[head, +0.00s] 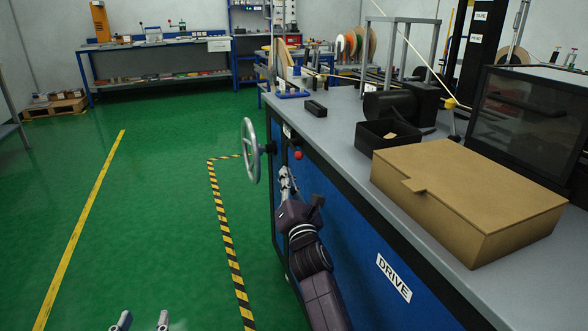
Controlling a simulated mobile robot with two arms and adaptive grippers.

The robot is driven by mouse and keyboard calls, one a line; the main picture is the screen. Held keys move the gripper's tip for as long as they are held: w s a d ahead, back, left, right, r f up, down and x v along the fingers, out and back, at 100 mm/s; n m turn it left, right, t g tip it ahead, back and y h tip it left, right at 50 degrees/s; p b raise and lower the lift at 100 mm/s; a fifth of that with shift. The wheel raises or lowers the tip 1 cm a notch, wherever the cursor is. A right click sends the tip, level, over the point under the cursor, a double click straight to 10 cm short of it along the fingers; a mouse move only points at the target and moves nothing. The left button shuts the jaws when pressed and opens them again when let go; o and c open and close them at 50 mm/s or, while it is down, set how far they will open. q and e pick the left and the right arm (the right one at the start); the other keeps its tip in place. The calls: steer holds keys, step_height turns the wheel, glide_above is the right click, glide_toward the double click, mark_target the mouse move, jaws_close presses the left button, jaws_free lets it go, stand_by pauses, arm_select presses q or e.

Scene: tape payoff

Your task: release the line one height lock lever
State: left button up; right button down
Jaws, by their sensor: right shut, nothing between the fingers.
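A grey handwheel (250,151) stands out from the left end of the blue machine bench. A small red ball knob (298,155) sits on the bench's front, right of the wheel. It may be the end of the height lock lever, but no label shows and I cannot tell. My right gripper (285,172) is shut and empty, just below and left of the red knob; I cannot tell if they touch. My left gripper (142,318) shows only its two fingertips at the bottom edge, apart and empty, over the green floor.
The bench top (330,131) carries a brown cardboard box (465,190), a black open bin (372,139) and a dark motor-like unit (390,107). A "DRIVE" label (394,278) marks the front panel. Green floor (150,210) is clear on the left. A shelved workbench (150,47) stands behind.

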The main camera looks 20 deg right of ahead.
mark_target(294, 149)
arm_select(q)
steer(key=s+a+f+g+y+p, duration=0.3)
steer(key=s+a+f+g, duration=0.2)
steer(key=s+f+g, duration=0.5)
step_height(294, 149, down, 6)
steer(key=shift+s+a+f, duration=0.2)
steer(key=shift+s+f, duration=0.05)
steer(key=shift+s, duration=0.8)
arm_select(e)
steer(key=d+r, duration=0.2)
steer(key=r, duration=0.1)
steer(key=shift+s+r, duration=0.15)
arm_select(q)
steer(key=shift+p, duration=0.5)
arm_select(e)
steer(key=shift+r, duration=0.1)
